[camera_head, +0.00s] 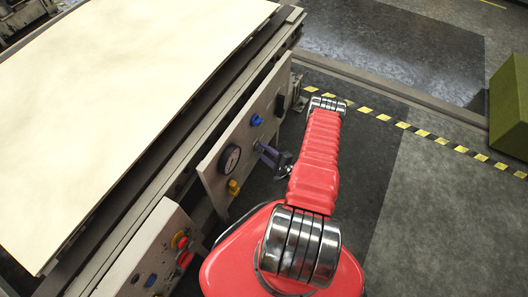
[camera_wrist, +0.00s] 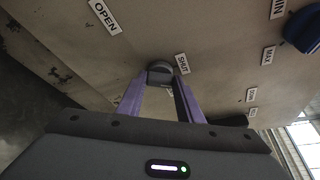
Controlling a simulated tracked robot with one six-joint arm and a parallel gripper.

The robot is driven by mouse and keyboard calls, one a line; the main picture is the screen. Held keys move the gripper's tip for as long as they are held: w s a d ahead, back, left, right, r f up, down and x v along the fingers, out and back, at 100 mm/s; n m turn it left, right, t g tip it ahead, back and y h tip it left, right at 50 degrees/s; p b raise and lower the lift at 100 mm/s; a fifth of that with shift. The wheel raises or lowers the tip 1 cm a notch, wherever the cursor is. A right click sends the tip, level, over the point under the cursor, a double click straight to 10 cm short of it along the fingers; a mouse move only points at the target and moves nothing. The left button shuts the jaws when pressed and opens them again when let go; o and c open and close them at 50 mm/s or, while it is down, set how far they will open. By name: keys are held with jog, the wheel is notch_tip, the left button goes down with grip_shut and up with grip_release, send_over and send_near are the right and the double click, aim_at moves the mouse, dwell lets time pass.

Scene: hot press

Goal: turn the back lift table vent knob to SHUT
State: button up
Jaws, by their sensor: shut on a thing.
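The vent knob (camera_wrist: 160,70) is a dark grey round knob on the beige panel, seen in the wrist view. An OPEN label (camera_wrist: 105,17) lies to its upper left and a SHUT label (camera_wrist: 182,64) close to its right. My gripper (camera_wrist: 160,84) has its two purple fingers shut on the knob, one on each side. I cannot tell which way the knob points. In the head view my gripper (camera_head: 262,151) reaches the side panel (camera_head: 240,135) between the gauge and the blue knob; the held knob is hidden there.
A dial gauge (camera_head: 229,159), a yellow knob (camera_head: 234,187) and a blue knob (camera_head: 257,120) sit on the same panel. The blue knob shows at the wrist view's right (camera_wrist: 303,28). A red button (camera_head: 184,258) is on a nearer box.

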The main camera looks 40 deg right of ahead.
jog(key=n, duration=0.1)
jog(key=n+t, duration=0.1)
jog(key=n, duration=0.1)
jog(key=f+n+t+h, duration=0.1)
jog(key=n, duration=0.1)
jog(key=shift+s+a, duration=0.1)
jog(key=shift+a, duration=0.3)
jog(key=shift+f, duration=0.1)
jog(key=o, duration=1.1)
jog(key=shift+d, duration=0.15)
jog(key=shift+c, duration=0.2)
jog(key=s, duration=1.3)
jog(key=shift+s+a, duration=0.35)
